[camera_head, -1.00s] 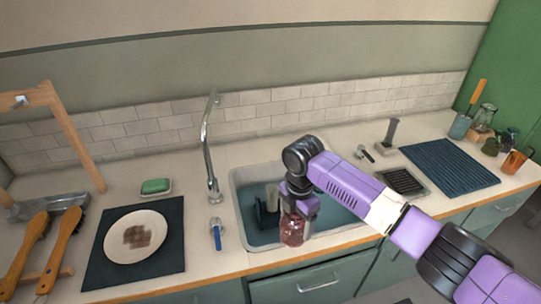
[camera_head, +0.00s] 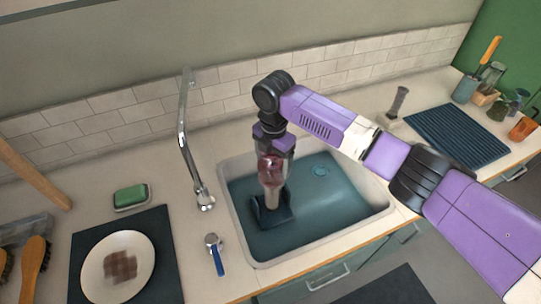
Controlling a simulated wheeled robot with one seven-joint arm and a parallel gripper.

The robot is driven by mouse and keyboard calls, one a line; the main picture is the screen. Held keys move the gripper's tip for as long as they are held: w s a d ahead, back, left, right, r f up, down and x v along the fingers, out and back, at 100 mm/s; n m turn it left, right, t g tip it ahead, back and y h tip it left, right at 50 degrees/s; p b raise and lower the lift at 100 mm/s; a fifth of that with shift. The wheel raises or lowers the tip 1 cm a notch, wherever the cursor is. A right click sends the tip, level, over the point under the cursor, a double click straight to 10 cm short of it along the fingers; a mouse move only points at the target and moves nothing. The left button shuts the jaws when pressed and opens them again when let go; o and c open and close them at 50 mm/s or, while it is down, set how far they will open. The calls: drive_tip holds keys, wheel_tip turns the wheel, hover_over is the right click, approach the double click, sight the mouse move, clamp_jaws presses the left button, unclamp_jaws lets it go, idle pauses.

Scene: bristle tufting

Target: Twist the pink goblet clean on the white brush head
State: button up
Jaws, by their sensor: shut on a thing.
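My gripper (camera_head: 272,152) points down over the left half of the sink and is shut on the pink goblet (camera_head: 269,170). The goblet is small and reddish and hangs just under the jaws. A pale upright brush (camera_head: 271,197) rises below it from a dark block (camera_head: 273,213) in the sink. The goblet is in line with the top of the brush. I cannot tell whether it is around the white brush head or in front of it, and the head itself is not clearly visible.
The blue-green sink basin (camera_head: 335,205) is clear on the right. The tall faucet (camera_head: 184,150) stands left of my gripper, with a blue-handled tap (camera_head: 215,255) near it. A stained plate (camera_head: 118,268), a green sponge (camera_head: 130,196) and a ribbed drying mat (camera_head: 455,135) lie on the counter.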

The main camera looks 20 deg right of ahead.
drive_tip(key=shift+f+b, duration=3)
drive_tip(key=shift+f, duration=0.5)
drive_tip(key=shift+f+b, duration=0.8)
drive_tip(key=shift+f, duration=0.8)
drive_tip(key=o, duration=1.3)
drive_tip(key=shift+c, duration=0.2)
drive_tip(key=c, duration=1)
drive_tip(key=shift+f, duration=0.45)
